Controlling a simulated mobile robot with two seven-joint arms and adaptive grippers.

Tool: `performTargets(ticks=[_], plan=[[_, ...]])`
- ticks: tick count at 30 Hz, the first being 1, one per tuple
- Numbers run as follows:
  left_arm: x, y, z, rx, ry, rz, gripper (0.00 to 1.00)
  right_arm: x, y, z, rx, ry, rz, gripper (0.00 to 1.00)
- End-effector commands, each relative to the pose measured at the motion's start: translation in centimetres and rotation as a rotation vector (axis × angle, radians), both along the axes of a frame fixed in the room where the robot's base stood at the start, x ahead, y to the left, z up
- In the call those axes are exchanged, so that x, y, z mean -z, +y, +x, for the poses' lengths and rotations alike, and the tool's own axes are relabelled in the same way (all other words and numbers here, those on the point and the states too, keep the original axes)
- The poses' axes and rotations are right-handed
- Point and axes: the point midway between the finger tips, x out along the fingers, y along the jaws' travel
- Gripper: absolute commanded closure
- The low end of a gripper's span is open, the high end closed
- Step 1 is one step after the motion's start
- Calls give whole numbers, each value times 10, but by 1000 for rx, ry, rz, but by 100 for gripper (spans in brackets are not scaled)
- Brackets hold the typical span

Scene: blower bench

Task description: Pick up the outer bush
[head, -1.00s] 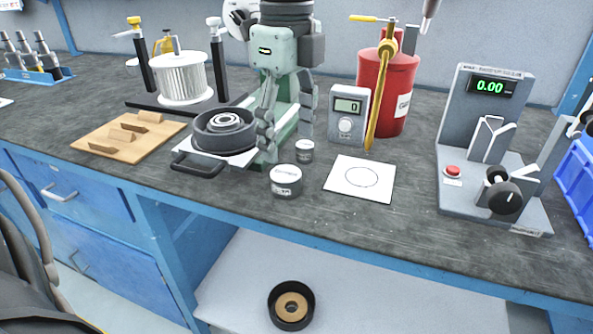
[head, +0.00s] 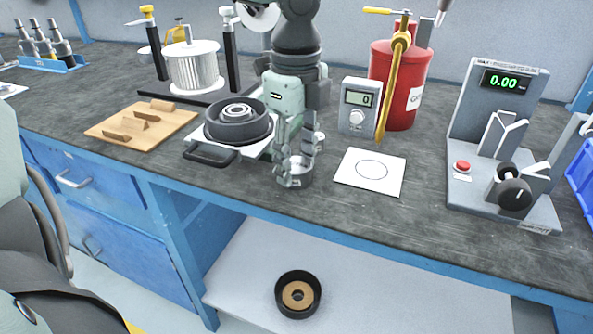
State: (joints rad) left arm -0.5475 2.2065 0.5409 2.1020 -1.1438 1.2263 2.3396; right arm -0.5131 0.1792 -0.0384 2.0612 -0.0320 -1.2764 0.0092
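A short grey metal cylinder (head: 299,174), which I take to be the outer bush, stands upright on the bench near its front edge, left of the white card. My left gripper (head: 296,152) reaches down over it from above. One finger is at its left side and the other at its back right; they hide part of it. I cannot tell whether the fingers press on it. A smaller metal cylinder (head: 319,139) stands just behind, partly hidden by the right finger. My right gripper is not in view.
A dark round housing (head: 240,130) on a plate with a handle is to the left, near a wooden board (head: 120,137). A white card (head: 370,180), grey meter (head: 357,122), red canister (head: 415,80) and gauge stand (head: 475,195) are to the right. A black ring (head: 284,302) lies on the lower shelf.

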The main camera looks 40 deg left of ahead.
Motion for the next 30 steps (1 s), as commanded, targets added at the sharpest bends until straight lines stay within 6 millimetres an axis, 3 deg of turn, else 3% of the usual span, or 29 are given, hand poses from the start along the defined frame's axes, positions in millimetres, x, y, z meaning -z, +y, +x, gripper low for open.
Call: performTargets(ticks=[1, 7, 20, 26, 30], plan=[[0, 0, 0, 0, 0, 0, 69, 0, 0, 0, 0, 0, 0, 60], [0, 0, 0, 0, 0, 0, 94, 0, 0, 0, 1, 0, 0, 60], [-11, 0, 1, 0, -4, 2, 96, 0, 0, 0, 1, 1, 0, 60], [-49, 0, 2, 0, -9, 3, 96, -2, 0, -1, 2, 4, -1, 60], [-97, 0, 2, -2, -11, 4, 96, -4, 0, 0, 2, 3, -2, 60]])
